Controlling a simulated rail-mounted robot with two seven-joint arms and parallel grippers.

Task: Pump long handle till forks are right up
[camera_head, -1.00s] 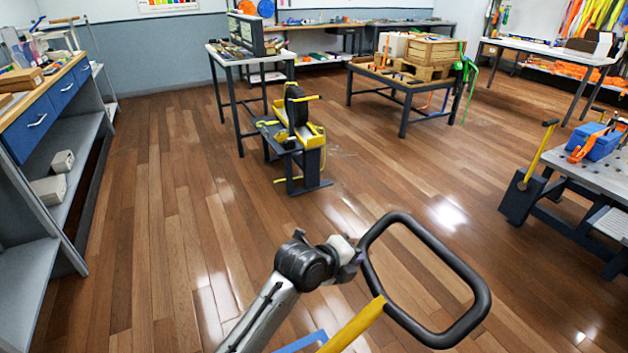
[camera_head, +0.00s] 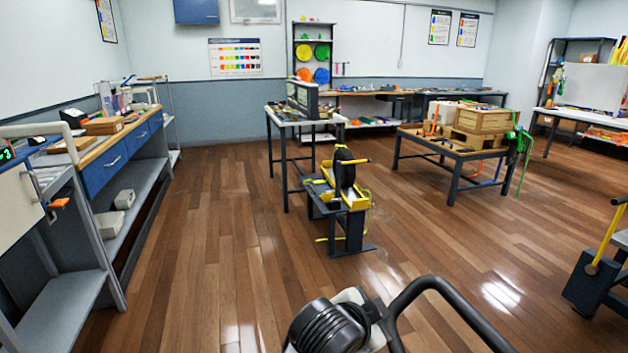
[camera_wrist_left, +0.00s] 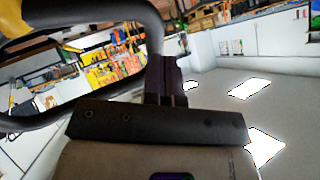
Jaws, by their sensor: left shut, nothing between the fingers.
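The long handle's black loop grip (camera_head: 440,285) rises at the bottom of the head view, cut off by the lower edge. In the left wrist view the black loop (camera_wrist_left: 147,22) curves across the top left, with a yellow part (camera_wrist_left: 18,18) beside it. My left gripper (camera_head: 376,310) is at the left side of the loop. In the wrist view its fingers (camera_wrist_left: 165,78) are shut with nothing between them, close to the loop's end; I cannot tell whether they touch it. The forks are not in view. My right gripper is not in view.
A reel stand (camera_head: 346,195) stands on the floor ahead. Behind it are a table (camera_head: 285,118) and a low table with wooden crates (camera_head: 450,160). Shelving (camera_head: 140,205) lines the left; a bench with a yellow lever (camera_head: 607,235) is at the right. The middle floor is clear.

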